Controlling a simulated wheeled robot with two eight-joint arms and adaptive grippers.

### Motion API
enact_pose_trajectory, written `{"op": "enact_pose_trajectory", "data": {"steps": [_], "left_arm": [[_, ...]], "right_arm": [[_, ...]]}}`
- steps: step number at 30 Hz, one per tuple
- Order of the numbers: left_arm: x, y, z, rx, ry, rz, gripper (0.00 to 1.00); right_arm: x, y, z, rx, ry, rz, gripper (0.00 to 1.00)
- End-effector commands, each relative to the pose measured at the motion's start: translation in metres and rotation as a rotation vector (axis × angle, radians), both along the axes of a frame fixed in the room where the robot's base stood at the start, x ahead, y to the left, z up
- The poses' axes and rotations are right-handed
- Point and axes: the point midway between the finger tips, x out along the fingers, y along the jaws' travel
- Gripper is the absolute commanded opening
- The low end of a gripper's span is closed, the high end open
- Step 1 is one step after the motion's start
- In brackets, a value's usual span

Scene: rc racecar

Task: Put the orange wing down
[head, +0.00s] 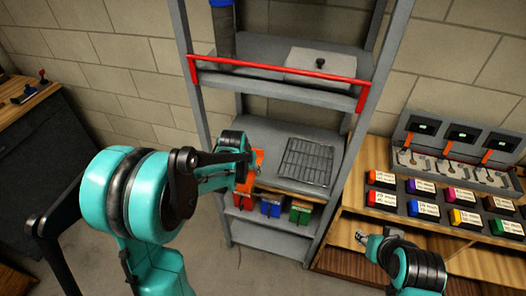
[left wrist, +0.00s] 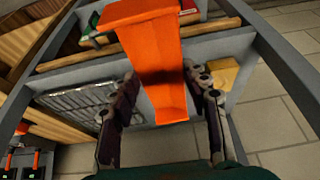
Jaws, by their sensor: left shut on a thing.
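The orange wing (left wrist: 150,50) is a long flat orange piece with a wider end plate, held between the fingers of my left gripper (left wrist: 160,95) in the left wrist view. In the head view the orange wing (head: 257,162) shows partly behind my left gripper (head: 245,175), at the left side of the shelf level with the wire rack. My left gripper is shut on it. I cannot tell whether the wing touches the shelf. My right gripper (head: 366,238) is at the lower right by the wooden bench; its fingers are too small to read.
A grey shelf unit (head: 268,139) stands ahead with a wire rack (head: 305,162) on its middle shelf and a red bar (head: 280,68) above. Red, blue and green bins (head: 271,207) sit below. A wooden bench (head: 350,205) with several coloured boxes (head: 424,209) is at the right.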

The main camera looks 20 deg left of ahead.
Motion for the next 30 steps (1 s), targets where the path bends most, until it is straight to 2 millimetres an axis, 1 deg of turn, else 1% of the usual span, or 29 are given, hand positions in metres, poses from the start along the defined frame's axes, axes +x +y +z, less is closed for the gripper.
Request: {"op": "enact_pose_trajectory", "data": {"steps": [1,9,12,16,17,18,19,26,30], "left_arm": [[0.016,-0.001,-0.002,0.0,0.0,-0.001,0.22],[0.092,-0.003,-0.003,0.001,0.0,0.0,0.22],[0.117,-0.004,-0.002,0.001,0.0,-0.001,0.22],[0.142,-0.005,-0.002,0.001,0.0,0.0,0.22],[0.145,-0.005,-0.004,0.001,0.0,0.0,0.22],[0.143,-0.005,-0.012,0.001,0.001,0.0,0.22],[0.142,-0.005,-0.015,0.001,0.0,0.0,0.22],[0.142,-0.005,-0.03,0.001,0.0,0.001,0.22],[0.142,-0.005,-0.054,0.001,0.0,0.001,0.22]], "right_arm": [[0.0,0.0,-0.004,0.0,0.0,0.0,0.4],[0.0,0.0,-0.014,0.0,0.0,0.0,0.4],[0.0,0.0,-0.018,0.0,0.0,0.0,0.4],[0.0,0.0,-0.021,0.0,0.0,0.0,0.4],[0.0,0.0,-0.022,0.0,0.0,0.0,0.4],[0.0,0.0,-0.025,0.0,0.0,0.0,0.4],[0.0,0.0,-0.026,0.0,0.0,0.0,0.4],[0.0,0.0,-0.031,0.0,0.0,0.0,0.4],[0.0,0.0,-0.04,0.0,0.0,0.0,0.4]]}}
